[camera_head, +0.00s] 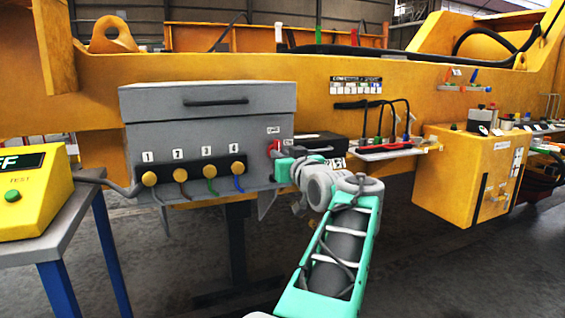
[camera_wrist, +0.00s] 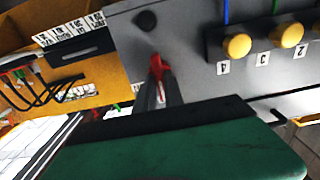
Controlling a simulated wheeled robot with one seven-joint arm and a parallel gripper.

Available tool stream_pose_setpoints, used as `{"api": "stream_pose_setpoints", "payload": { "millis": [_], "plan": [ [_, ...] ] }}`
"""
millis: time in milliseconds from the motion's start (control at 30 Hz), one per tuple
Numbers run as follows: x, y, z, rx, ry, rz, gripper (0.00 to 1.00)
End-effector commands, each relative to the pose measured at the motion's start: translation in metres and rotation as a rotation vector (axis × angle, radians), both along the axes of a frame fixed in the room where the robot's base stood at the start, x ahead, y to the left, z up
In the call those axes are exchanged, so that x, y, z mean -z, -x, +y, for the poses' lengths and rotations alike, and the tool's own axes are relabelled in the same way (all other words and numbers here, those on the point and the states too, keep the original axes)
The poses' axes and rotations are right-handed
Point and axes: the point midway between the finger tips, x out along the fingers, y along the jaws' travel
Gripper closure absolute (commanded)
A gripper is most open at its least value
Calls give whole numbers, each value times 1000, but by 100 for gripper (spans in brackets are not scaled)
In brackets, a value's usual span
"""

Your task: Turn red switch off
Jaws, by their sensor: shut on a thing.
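The red switch (camera_head: 273,147) is on the right end of the front of a grey box (camera_head: 225,100), below a small white label. In the wrist view the red switch (camera_wrist: 158,66) shows at the tips of my gripper (camera_wrist: 160,80). My gripper is shut on the switch, its two grey fingers close together on it. In the head view my gripper and wrist hide part of the switch, and its exact angle is hard to tell.
Several yellow knobs (camera_head: 149,179) with coloured cables sit left of the switch on the box front. A small dark box (camera_head: 318,141) and a shelf with cables (camera_head: 385,150) are to the right. A yellow tester (camera_head: 35,195) stands on a table at left.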

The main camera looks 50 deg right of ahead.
Motion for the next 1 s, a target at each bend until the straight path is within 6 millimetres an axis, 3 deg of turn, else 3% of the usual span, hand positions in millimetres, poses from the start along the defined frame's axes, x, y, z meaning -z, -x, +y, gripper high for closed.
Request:
{"api": "stream_pose_setpoints", "payload": {
  "millis": [33,533,567,800,1000],
  "plan": [
    [9,0,-2,1,-7,12,100],
    [9,0,-2,3,6,22,100],
    [9,0,-2,3,6,21,85],
    [5,0,-1,1,12,17,65],
    [3,0,0,0,16,15,65]
  ]
}}
